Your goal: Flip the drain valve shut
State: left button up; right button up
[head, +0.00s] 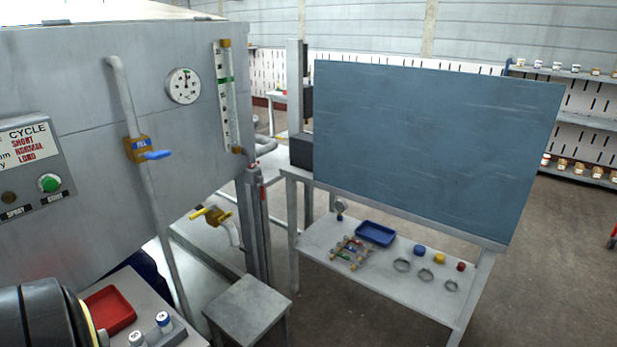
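A brass valve with a yellow lever (198,213) sits low on the right part of the grey tank (85,85). I take it for the drain valve, though I can read no label on it. Its lever sticks out to the left of the brass body (217,217), and a pale pipe (235,235) bends down from its right side. I cannot tell from the lever whether it is open or shut. A second brass valve with a blue lever (156,155), labelled FILL, sits higher on a vertical pipe.
A grey stool (247,308) stands below the yellow-levered valve. A bench with a large blue panel (430,145) is at right. A red tray (108,311) and white-capped bottles (164,321) are at lower left. A control box (33,170) is on the tank.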

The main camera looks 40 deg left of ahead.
aim_at(261, 179)
jog(key=u, duration=0.35)
jog(key=i, duration=1.8)
jog(key=u, duration=1.8)
jog(key=i, duration=1)
jog(key=z, duration=0.1)
